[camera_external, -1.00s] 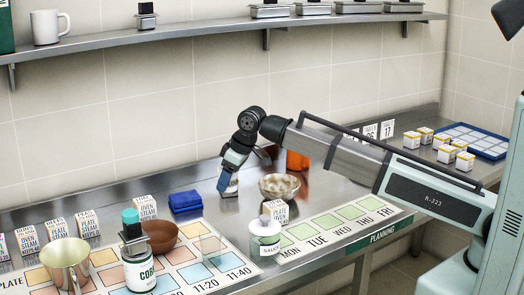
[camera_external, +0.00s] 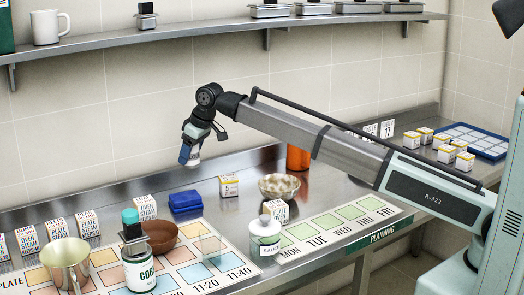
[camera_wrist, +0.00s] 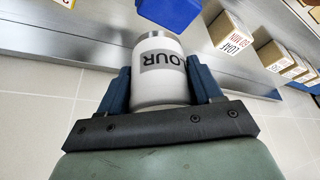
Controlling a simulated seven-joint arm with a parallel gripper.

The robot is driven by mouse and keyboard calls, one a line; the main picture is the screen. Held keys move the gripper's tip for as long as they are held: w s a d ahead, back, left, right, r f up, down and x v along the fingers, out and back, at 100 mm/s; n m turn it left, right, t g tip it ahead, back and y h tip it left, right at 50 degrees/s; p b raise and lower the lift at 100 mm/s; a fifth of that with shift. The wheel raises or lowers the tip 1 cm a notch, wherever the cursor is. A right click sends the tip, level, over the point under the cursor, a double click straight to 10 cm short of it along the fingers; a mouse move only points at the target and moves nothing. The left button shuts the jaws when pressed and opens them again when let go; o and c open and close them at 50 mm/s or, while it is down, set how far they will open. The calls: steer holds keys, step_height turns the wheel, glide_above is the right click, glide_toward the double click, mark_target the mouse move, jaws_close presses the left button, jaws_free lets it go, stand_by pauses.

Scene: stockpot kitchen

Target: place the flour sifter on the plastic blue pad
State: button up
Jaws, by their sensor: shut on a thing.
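The flour sifter (camera_wrist: 158,80) is a white cylinder with a grey-banded label, of which "OUR" shows upside down in the wrist view. My gripper (camera_wrist: 158,92) is shut on it, one blue finger on each side. In the external view my gripper (camera_external: 188,154) is raised above the counter, and only a small part of the sifter (camera_external: 194,161) shows there. The plastic blue pad (camera_external: 186,201) lies on the counter below my gripper, apart from the sifter. Part of the pad also shows at the top of the wrist view (camera_wrist: 172,12).
A small labelled box (camera_external: 229,187) stands right of the pad, and an oven-steam box (camera_external: 145,207) stands left. A brown bowl (camera_external: 161,237) is in front of it. A speckled bowl (camera_external: 279,188) and an orange container (camera_external: 297,158) are farther right.

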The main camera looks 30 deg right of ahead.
mark_target(199, 161)
steer(key=shift+f, duration=4.65)
steer(key=shift+f, duration=0.1)
steer(key=o, duration=1.2)
steer(key=shift+c, duration=0.2)
steer(key=v, duration=1.2)
